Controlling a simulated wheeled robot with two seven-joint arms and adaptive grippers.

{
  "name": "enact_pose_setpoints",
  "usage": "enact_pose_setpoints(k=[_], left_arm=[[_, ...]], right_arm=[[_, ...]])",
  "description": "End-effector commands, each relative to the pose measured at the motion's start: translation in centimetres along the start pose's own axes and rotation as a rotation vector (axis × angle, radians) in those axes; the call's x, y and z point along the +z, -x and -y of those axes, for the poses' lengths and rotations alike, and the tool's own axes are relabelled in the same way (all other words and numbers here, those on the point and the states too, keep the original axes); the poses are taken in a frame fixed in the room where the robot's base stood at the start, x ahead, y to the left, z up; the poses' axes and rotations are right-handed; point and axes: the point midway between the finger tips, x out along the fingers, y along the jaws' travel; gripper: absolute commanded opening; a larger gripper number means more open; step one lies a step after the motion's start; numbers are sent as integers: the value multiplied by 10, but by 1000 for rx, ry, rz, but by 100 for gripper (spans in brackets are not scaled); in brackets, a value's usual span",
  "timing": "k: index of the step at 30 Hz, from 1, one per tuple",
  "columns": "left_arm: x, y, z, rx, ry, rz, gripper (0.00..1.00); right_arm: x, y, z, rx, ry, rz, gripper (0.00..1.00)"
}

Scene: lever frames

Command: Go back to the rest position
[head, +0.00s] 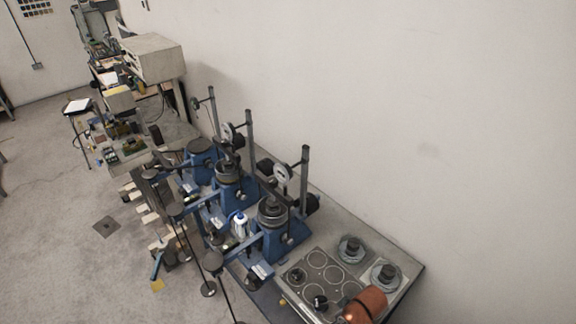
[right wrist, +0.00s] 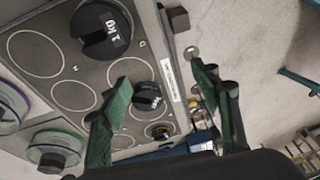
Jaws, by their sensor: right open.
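My right gripper (right wrist: 165,75) shows in the right wrist view with its two green and dark fingers spread wide. No object is held between them. Behind the fingers is a grey board (right wrist: 75,75) with ring outlines. A black slotted weight (right wrist: 103,30) with white lettering lies on it, and a smaller black weight (right wrist: 148,97) shows between the fingers. Their exact distance from the fingers cannot be told. I cannot make out either gripper in the head view.
Blue lever frames (head: 275,232) with upright posts stand along the bench by the wall. Open floor (head: 60,240) is at the left.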

Motion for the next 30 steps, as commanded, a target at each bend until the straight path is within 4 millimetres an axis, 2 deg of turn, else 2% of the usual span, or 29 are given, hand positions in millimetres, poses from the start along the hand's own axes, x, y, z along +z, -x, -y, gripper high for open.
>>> enact_pose_setpoints(k=[1,3,9,15,24,30], left_arm=[[-3,0,0,0,-1,-4,36],[-5,0,0,0,-1,-7,36],[-3,0,0,0,-1,-4,36],[1,0,0,0,0,1,36],[2,0,0,0,0,2,36],[5,-14,0,0,0,4,36]], right_arm=[[22,4,1,14,-76,-24,57],[50,14,-6,53,-174,-52,57],[115,40,-22,159,-370,-80,57],[167,63,-31,247,-496,-78,57],[234,99,-38,368,-636,-55,57],[235,39,-50,349,-623,-42,57]])
